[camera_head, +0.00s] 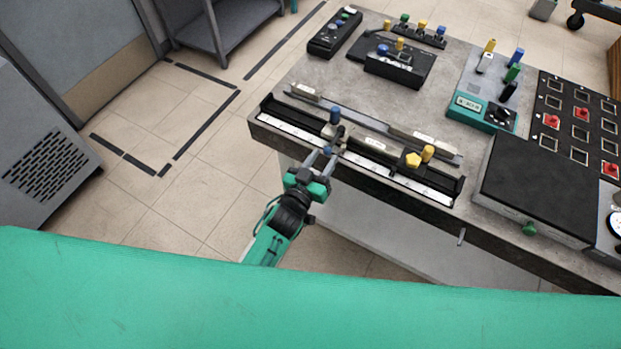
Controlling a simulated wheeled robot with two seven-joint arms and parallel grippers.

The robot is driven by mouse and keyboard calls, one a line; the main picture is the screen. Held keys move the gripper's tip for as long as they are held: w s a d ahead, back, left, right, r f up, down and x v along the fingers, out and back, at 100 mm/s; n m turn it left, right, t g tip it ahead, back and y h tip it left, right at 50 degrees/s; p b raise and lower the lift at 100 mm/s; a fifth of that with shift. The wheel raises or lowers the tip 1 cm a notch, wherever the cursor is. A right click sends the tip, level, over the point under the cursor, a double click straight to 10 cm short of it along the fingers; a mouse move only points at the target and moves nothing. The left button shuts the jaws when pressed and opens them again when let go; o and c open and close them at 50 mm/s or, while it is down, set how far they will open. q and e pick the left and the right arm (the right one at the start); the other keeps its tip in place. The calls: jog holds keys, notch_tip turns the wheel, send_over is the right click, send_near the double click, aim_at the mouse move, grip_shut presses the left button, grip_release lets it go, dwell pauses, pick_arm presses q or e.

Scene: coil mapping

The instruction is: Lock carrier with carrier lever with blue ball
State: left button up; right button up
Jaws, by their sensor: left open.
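A long rail (280,123) with a pale scale strip runs along the front edge of the table. My right gripper is not in view.
A yellow knob (413,160) and a yellow cylinder (428,153) stand farther right on the rail. A large black box (540,185) sits on the table at right. A teal meter unit (480,112) and a black device (400,68) stand behind. Floor at left is clear.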

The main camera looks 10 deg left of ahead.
pick_arm(q)
jog(key=b+v, duration=0.1)
jog(key=v, duration=0.6)
jog(key=shift+w+d, duration=0.1)
jog(key=s+a+f+g+y, duration=0.1)
jog(key=s+a+f+g, duration=0.15)
jog(key=f, duration=0.75)
jog(key=s+a+f+g+y, duration=0.2)
jog(key=s+a+f, duration=0.15)
jog(key=f, duration=0.75)
jog(key=s+a+f+g+y, duration=0.15)
jog(key=s+f, duration=0.25)
jog(key=f, duration=0.6)
jog(key=s+a+f+g, duration=0.3)
jog(key=s+f, duration=0.3)
jog(key=s, duration=0.4)
jog(key=s+a+f+g+y, duration=0.1)
jog(key=s+a+f+g, duration=0.2)
jog(key=s+a+f, duration=0.3)
jog(key=s+a+f+g+y, duration=0.1)
jog(key=s+a+f+g, duration=0.2)
jog(key=s+f, duration=0.5)
jog(key=s+a, duration=0.1)
jog(key=s, duration=0.5)
jog(key=shift+s+a+g, duration=0.15)
jog(key=shift+g, duration=0.15)
